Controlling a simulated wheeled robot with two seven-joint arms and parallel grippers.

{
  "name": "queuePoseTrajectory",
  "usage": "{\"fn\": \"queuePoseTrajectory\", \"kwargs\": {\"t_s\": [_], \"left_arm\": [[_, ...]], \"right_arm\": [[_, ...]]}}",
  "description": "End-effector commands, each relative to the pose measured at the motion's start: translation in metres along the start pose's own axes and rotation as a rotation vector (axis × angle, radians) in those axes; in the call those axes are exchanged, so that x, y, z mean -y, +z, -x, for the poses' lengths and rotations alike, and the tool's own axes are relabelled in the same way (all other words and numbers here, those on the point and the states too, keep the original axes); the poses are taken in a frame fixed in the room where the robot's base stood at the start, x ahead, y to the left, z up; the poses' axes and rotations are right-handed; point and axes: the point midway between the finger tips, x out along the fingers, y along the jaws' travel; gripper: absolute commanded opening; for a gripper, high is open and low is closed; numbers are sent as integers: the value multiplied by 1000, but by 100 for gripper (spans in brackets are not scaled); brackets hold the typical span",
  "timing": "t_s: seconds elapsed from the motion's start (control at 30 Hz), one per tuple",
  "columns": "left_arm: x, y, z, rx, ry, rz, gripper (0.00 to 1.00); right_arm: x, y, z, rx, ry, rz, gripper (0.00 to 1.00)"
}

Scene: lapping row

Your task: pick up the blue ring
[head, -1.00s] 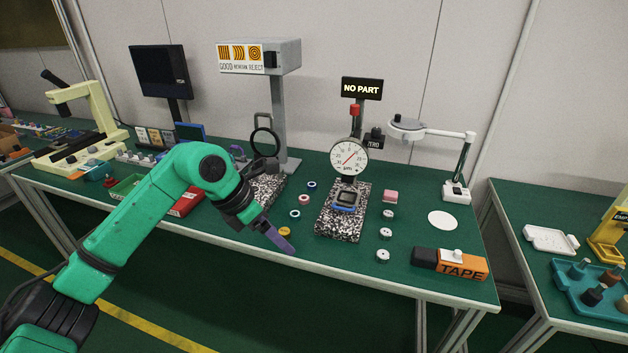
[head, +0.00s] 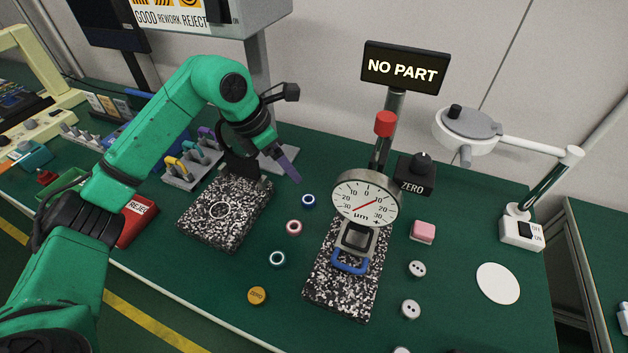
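The blue ring (head: 308,201) lies flat on the green bench in the head view, left of the dial gauge's stone base. A red-and-white ring (head: 294,227) and a teal-and-white ring (head: 278,258) lie nearer to me, in a loose row with it. My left gripper (head: 288,172) is above the bench, up and to the left of the blue ring and apart from it. One purple finger shows, pointing down and right. The other finger is not clear, so I cannot tell its opening. My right gripper is out of view.
The dial gauge (head: 367,200) stands on a speckled stone base (head: 335,295), with a blue-handled piece under it. A second speckled plate (head: 228,208) lies to the left. A lamp magnifier (head: 467,128) stands at right.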

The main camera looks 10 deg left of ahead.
Motion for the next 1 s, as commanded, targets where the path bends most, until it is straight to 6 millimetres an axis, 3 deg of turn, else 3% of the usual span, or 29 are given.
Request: {"fn": "queuePoseTrajectory", "kwargs": {"t_s": [0.3,0.63,0.73,0.93,0.97,1.0], "left_arm": [[1,0,-74,-1,-5,0,82],[1,-8,-126,-1,-6,2,82],[0,-7,-139,0,-3,0,82],[-1,-8,-141,0,-1,-1,82],[-1,-8,-141,0,-1,-1,74],[-1,-8,-141,0,-1,-1,59]], "right_arm": [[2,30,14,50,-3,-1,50],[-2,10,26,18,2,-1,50],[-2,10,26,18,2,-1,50],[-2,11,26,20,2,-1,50],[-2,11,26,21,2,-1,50],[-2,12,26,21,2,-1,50]]}}
